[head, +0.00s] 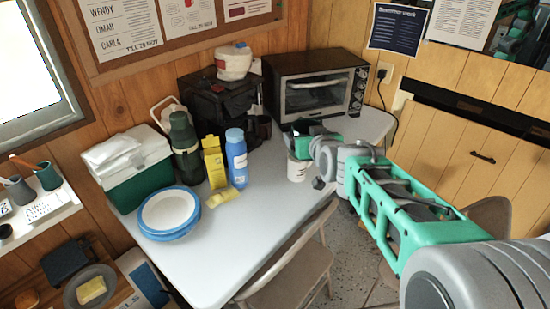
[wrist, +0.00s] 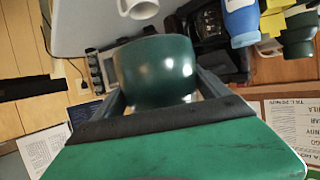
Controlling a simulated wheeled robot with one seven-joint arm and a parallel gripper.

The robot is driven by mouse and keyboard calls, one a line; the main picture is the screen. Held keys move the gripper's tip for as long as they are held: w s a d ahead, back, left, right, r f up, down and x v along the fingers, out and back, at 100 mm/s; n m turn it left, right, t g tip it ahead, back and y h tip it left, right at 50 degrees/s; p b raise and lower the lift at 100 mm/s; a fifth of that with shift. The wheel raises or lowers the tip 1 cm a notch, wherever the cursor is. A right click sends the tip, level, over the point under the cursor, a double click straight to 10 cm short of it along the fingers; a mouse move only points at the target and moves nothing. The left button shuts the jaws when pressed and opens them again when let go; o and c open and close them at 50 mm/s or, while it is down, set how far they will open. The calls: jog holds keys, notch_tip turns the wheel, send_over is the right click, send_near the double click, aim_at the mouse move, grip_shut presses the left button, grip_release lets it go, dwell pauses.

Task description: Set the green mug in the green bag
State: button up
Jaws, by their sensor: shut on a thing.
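My gripper (head: 302,130) is over the right part of the table, in front of the oven. In the wrist view it is shut on the dark green mug (wrist: 155,72), with a finger on each side of it. In the head view the mug is small and hard to tell from the gripper. I see no clear green bag. A green box-like container (head: 145,184) with a white lid stands at the table's left end, and I cannot tell whether it is the bag. A folded white thing lies on its top.
A white mug (head: 297,169) stands below my gripper; it also shows in the wrist view (wrist: 138,8). A green flask (head: 186,150), yellow carton (head: 214,163), blue bottle (head: 236,160) and stacked plates (head: 169,210) are leftward. The table's front middle is clear. A chair (head: 290,270) stands at its front edge.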

aim_at(304, 131)
jog(key=w+d+f+n+y+b, duration=0.1)
jog(key=w+f, duration=0.4)
jog(key=w, duration=0.5)
jog(key=w+d+f+n+y+b, duration=0.1)
jog(key=w+f, duration=0.5)
jog(key=w, duration=0.4)
jog(key=w+d+f+n+g+y+b, duration=0.1)
jog(key=w+f, duration=0.4)
jog(key=w, duration=0.5)
jog(key=shift+w+d+f+y+b, duration=0.2)
jog(key=shift+d+f+y+b, duration=0.15)
jog(key=shift+d, duration=0.25)
jog(key=shift+w+p, duration=0.1)
jog(key=shift+p, duration=0.85)
notch_tip(304, 131, down, 3)
jog(key=shift+f+b, duration=0.1)
jog(key=shift+b, duration=1.15)
jog(key=shift+f, duration=0.2)
